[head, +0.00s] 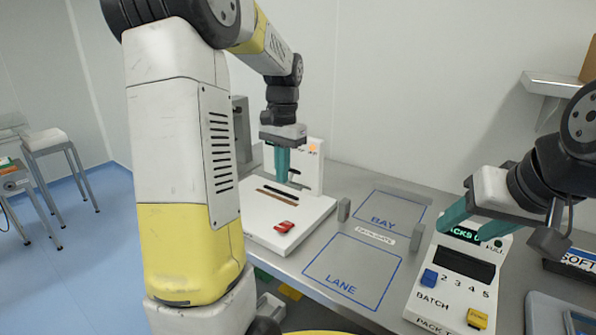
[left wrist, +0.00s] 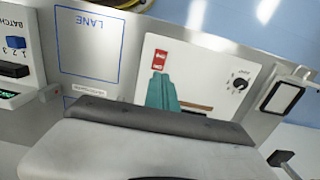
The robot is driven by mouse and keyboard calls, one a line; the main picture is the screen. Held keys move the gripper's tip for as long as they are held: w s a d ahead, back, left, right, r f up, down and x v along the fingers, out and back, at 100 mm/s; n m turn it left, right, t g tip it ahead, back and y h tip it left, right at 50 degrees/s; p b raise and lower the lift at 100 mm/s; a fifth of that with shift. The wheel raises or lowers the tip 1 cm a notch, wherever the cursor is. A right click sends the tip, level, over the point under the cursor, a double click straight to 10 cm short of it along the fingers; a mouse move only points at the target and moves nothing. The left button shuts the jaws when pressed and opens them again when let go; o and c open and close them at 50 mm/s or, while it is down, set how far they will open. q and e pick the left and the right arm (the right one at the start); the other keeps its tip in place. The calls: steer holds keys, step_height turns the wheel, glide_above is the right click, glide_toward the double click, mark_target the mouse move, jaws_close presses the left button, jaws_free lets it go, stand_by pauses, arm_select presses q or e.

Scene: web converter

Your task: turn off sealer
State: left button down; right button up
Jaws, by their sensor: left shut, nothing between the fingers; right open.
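The sealer is a white flat unit (head: 262,222) with brown strips across its top and an upright back panel, left of centre in the head view. Its red switch (head: 284,227) sits near the front edge; it also shows in the left wrist view (left wrist: 160,60). I cannot tell the switch's position. My left gripper (head: 281,178) is shut and empty, pointing down over the sealer behind the switch. In the left wrist view its teal fingers (left wrist: 161,95) appear just below the switch; contact is not clear. My right gripper (head: 474,222) is open at the right, over the counter box.
The counter box (head: 425,305) has a display, a blue slider and a yellow button. The outlined LANE (head: 343,290) and BAY (head: 392,203) areas are empty. A black knob (left wrist: 240,85) is on the sealer panel. Small grey posts stand beside the bay.

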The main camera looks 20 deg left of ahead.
mark_target(282, 228)
arm_select(q)
steer(key=shift+w+d+g+y, duration=0.15)
steer(key=shift+w+d+g, duration=0.15)
steer(key=shift+w+g, duration=0.25)
steer(key=shift+w+d+g+y, duration=0.15)
steer(key=shift+w+d+g, duration=0.15)
steer(key=shift+w, duration=0.3)
steer(key=x, duration=1.4)
